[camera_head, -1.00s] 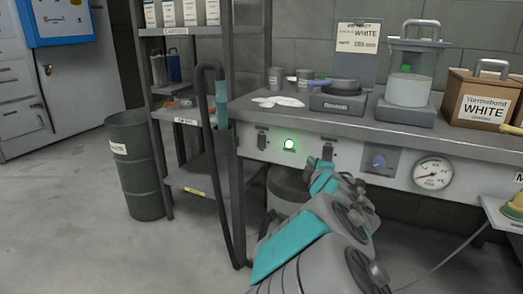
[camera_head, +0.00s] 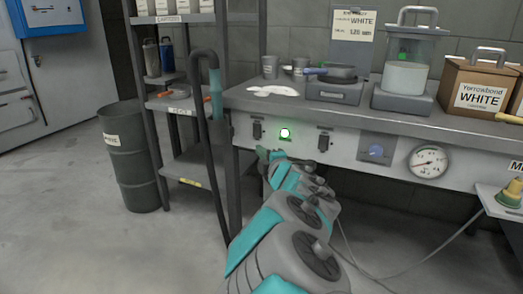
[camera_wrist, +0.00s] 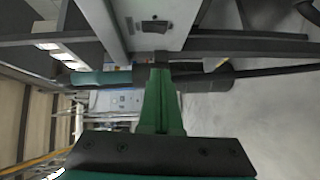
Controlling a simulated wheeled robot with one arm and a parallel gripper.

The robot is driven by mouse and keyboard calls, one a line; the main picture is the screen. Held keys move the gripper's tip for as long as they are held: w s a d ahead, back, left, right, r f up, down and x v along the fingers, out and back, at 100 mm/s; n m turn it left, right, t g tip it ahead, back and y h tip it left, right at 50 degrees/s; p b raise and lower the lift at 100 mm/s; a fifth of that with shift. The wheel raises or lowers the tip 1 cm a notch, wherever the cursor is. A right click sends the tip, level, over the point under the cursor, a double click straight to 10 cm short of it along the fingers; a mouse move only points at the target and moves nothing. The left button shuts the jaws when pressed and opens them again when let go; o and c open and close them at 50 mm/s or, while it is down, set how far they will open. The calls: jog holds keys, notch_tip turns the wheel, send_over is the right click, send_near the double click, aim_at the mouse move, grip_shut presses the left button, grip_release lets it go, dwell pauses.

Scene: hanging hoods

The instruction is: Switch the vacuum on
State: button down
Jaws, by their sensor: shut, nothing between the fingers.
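The grey bench front panel (camera_head: 345,150) carries a black switch (camera_head: 257,130) at its left end, a lit green lamp (camera_head: 285,133) beside it, and a second black switch (camera_head: 324,141) further right. No readable label tells which switch is the vacuum's. My gripper (camera_head: 262,154) is just below the left switch in the head view. In the wrist view my green fingers (camera_wrist: 161,72) are shut and empty, pointing toward a dark switch (camera_wrist: 155,26) on a pale panel, apparently apart from it. The switch positions are too small to read.
A black hose (camera_head: 203,130) with a teal end hangs by the bench's left leg; it also crosses the wrist view (camera_wrist: 100,77). A blue knob (camera_head: 376,151) and pressure gauge (camera_head: 428,162) are to the right. A shelf (camera_head: 180,100) and waste drum (camera_head: 130,165) stand left.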

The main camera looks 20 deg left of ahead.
aim_at(254, 136)
jog(key=shift+w+a+f+p, duration=0.15)
jog(key=shift+w+a, duration=0.65)
jog(key=shift+w, duration=0.9)
jog(key=shift+w+a+f+p, duration=0.1)
jog(key=shift+w+a+f, duration=0.2)
jog(key=shift+w+a, duration=1)
jog(key=shift+w+a+f+p, duration=0.1)
jog(key=shift+w+a+f, duration=0.2)
jog(key=shift+w, duration=1.8)
jog(key=shift+r, duration=0.1)
jog(key=b, duration=0.2)
jog(key=shift+w+f+b, duration=0.2)
jog(key=shift+f+b, duration=0.1)
jog(key=shift+f, duration=0.1)
jog(key=shift+r, duration=0.3)
